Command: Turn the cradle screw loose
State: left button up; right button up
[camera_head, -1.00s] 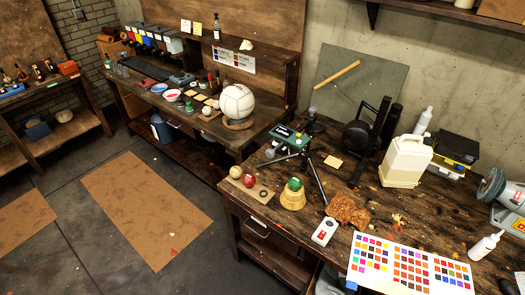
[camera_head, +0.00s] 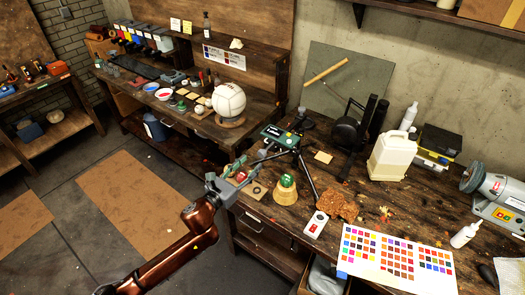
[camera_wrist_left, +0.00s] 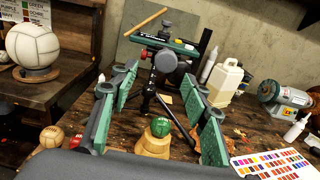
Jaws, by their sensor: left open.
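A green and black instrument (camera_head: 281,136) sits on top of a black tripod (camera_head: 307,176) on the near workbench. In the left wrist view the instrument (camera_wrist_left: 190,47) shows a grey round knob (camera_wrist_left: 166,61) on its near side, which may be the cradle screw. My left gripper (camera_head: 247,168) is open and empty, in front of and below the instrument in the head view. In the left wrist view its green-padded fingers (camera_wrist_left: 160,80) stand apart on either side of the tripod and knob, apparently short of them. My right gripper is not in view.
A green ball (camera_head: 287,180) on a wooden stand (camera_head: 285,194) is close to my left gripper. A brown ball (camera_wrist_left: 52,136) lies to the left. A white jug (camera_head: 388,157) and a color chart (camera_head: 397,258) occupy the bench's right side.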

aim_at(261, 155)
pick_arm(q)
jog(key=shift+m, duration=0.3)
jog(key=x, duration=0.4)
jog(key=r+p+x, duration=0.1)
jog(key=x, duration=0.1)
jog(key=shift+d, duration=0.55)
jog(key=shift+w+d, duration=0.35)
jog(key=shift+w, duration=0.15)
jog(key=shift+c, duration=0.4)
grip_shut()
